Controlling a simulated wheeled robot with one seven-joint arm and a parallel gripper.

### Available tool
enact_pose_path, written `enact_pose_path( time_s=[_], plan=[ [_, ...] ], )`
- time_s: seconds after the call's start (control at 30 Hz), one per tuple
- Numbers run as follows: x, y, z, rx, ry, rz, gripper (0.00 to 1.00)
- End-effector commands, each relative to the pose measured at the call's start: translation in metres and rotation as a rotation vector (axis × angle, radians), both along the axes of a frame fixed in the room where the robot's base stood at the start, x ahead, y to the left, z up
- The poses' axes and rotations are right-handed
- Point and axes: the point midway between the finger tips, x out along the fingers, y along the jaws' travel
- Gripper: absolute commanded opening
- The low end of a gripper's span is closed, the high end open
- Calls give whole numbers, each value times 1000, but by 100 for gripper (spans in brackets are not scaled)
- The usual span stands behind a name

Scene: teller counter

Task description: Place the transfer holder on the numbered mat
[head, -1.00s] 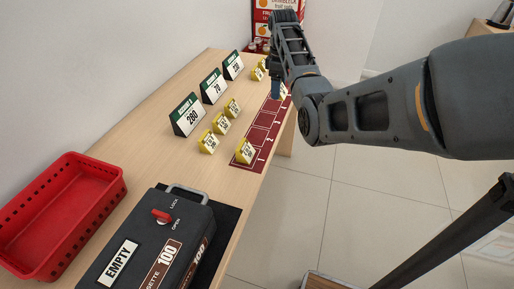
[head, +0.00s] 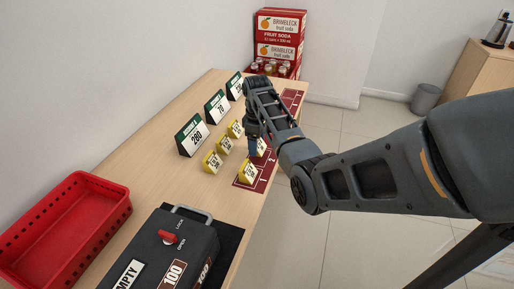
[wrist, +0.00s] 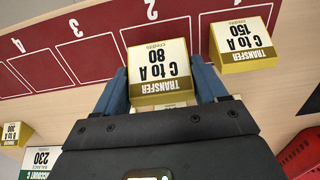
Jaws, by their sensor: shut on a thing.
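My gripper (wrist: 162,78) has its two blue fingers shut on a yellow transfer holder (wrist: 160,68) marked "C to A 80" in the wrist view. The held holder is over the dark red numbered mat (wrist: 95,58), by the cell marked 2. I cannot tell whether it touches the mat. A second holder (wrist: 243,42), marked "C to A 150", stands on the mat at cell 1, beside and apart from the held one. In the head view my gripper (head: 253,150) is over the mat (head: 262,183), behind the holder at its near end (head: 247,173).
Several yellow holders (head: 212,162) stand left of the mat, before green-and-white account signs (head: 192,136). A black cassette box (head: 165,245) and a red basket (head: 65,225) are at the near end. Soda boxes (head: 279,37) stand at the far end. Mat cells beyond 2 look empty.

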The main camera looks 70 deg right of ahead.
Motion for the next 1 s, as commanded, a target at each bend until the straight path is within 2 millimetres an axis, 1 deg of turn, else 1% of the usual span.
enact_pose_path(
  time_s=[0.03,0.1,0.2,0.63,0.67,0.9,1.0],
  plan=[
    [-1,1,-8,4,4,-1,41],
    [-1,0,-18,4,4,0,41],
    [-1,0,-28,2,3,0,41],
    [-1,0,-34,1,1,0,41],
    [-1,0,-33,1,1,0,75],
    [-1,0,-33,1,1,0,97],
    [-1,0,-33,1,1,0,97]
  ],
)
